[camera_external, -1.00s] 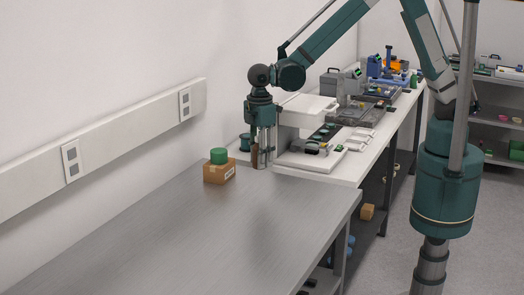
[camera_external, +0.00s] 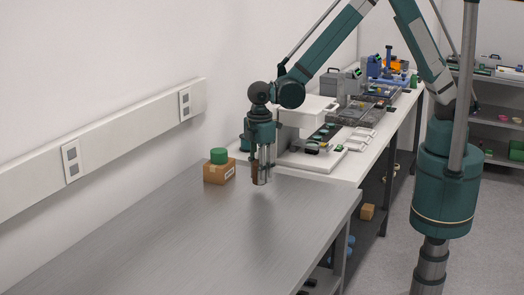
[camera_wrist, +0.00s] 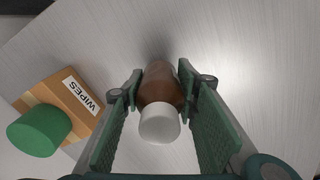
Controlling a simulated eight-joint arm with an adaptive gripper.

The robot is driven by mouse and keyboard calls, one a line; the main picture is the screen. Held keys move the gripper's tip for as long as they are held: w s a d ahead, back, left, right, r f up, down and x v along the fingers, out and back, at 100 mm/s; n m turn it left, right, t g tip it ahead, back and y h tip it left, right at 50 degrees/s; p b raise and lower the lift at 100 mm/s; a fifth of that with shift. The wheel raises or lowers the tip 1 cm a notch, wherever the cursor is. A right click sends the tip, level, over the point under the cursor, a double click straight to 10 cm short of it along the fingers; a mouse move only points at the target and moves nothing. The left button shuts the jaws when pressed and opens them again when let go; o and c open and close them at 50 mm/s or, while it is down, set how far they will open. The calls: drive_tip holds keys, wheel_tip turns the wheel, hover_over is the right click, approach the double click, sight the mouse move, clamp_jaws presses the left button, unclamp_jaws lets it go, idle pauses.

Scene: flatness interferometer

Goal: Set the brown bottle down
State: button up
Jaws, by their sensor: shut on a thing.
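The brown bottle (camera_wrist: 159,85) with a white cap (camera_wrist: 160,124) is between the two green fingers of my gripper (camera_wrist: 160,95) in the wrist view. My gripper is shut on the bottle's sides. In the external view my gripper (camera_external: 261,170) points down over the near metal table (camera_external: 215,240), with the bottle (camera_external: 255,173) upright in it. The bottle's base is close to the table top; I cannot tell whether it touches.
A cardboard box (camera_external: 219,172) marked WIPES, with a green cylinder (camera_external: 219,156) on top, stands just left of my gripper. A white bench (camera_external: 325,165) with instruments lies behind. The table's front and middle are clear.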

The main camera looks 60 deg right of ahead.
drive_tip(key=shift+f, duration=1.25)
drive_tip(key=shift+f, duration=0.2)
drive_tip(key=o, duration=1)
drive_tip(key=shift+r, duration=0.25)
drive_tip(key=shift+r, duration=5.95)
